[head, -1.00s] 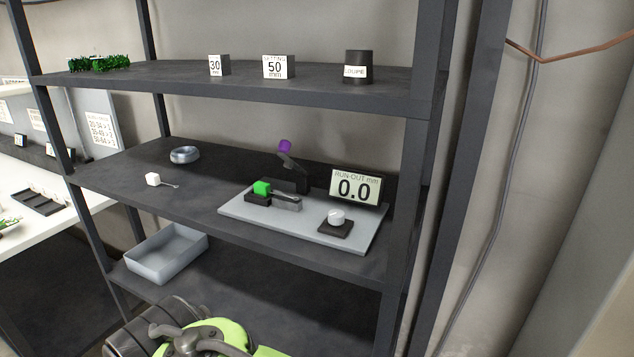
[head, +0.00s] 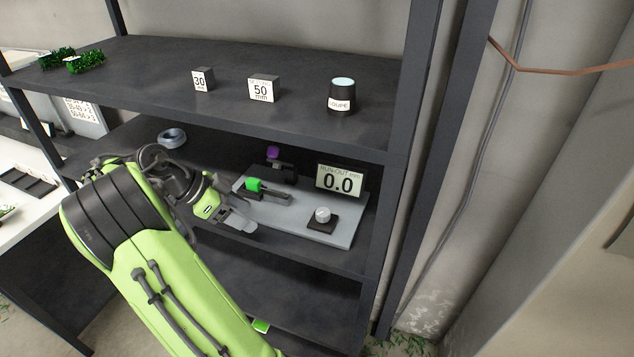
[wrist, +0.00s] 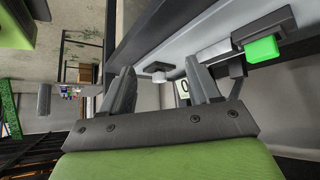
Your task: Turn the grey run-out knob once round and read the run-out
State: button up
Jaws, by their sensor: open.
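The grey run-out knob (head: 322,214) is a small pale round cap on a dark square base, at the right front of a grey plate (head: 335,236) on the middle shelf. The RUN-OUT mm display (head: 340,181) behind it reads 0.0. My gripper (head: 247,219) is open over the plate's left front, to the left of the knob and apart from it. In the wrist view the knob (wrist: 159,76) shows beyond and between the two open fingers (wrist: 160,72). The display (wrist: 183,91) is mostly hidden there by the right finger.
A green block (head: 255,184) in a dark clamp and a purple-tipped lever (head: 273,152) stand on the plate left of the knob. The upper shelf (head: 300,115) hangs above, with a shelf post (head: 398,150) at right. A metal ring (head: 172,138) lies behind my arm.

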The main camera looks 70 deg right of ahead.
jog(key=shift+s+d+r+m+g, duration=0.35)
jog(key=shift+s+d+m+g, duration=0.3)
jog(key=shift+m, duration=0.35)
send_near(322, 212)
jog(key=x, duration=0.3)
jog(key=shift+s+d+p, duration=0.1)
jog(key=shift+p, duration=0.2)
jog(key=x, duration=0.4)
jog(key=shift+s+d+f, duration=0.15)
jog(key=shift+s, duration=0.1)
jog(key=shift+s+d+f, duration=0.2)
jog(key=shift+f, duration=0.2)
jog(key=c, duration=1)
jog(key=shift+c, duration=0.2)
